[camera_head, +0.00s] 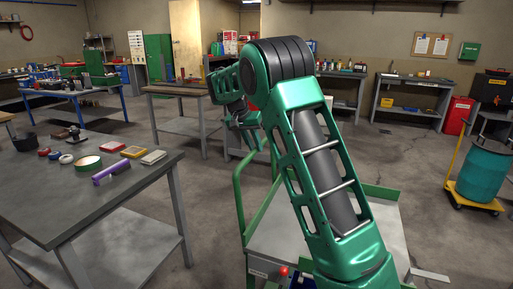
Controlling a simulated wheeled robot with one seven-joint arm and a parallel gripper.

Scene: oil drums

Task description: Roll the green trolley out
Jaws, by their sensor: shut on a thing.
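The green trolley stands on the floor at lower middle, with a green tube handle (239,205) on its left side and a grey deck (268,238) with a green edge. My green arm crosses in front and hides much of the deck. My gripper (249,143) is at the top bar of the handle, shut on it. Its fingers are small, dark and partly hidden by the arm.
A grey workbench (40,195) with tape rolls and small boxes stands close on the left. A yellow trolley (456,147) carrying a teal drum (484,172) is at right. Another bench (178,92) stands behind. Bare floor (415,180) lies between the two trolleys.

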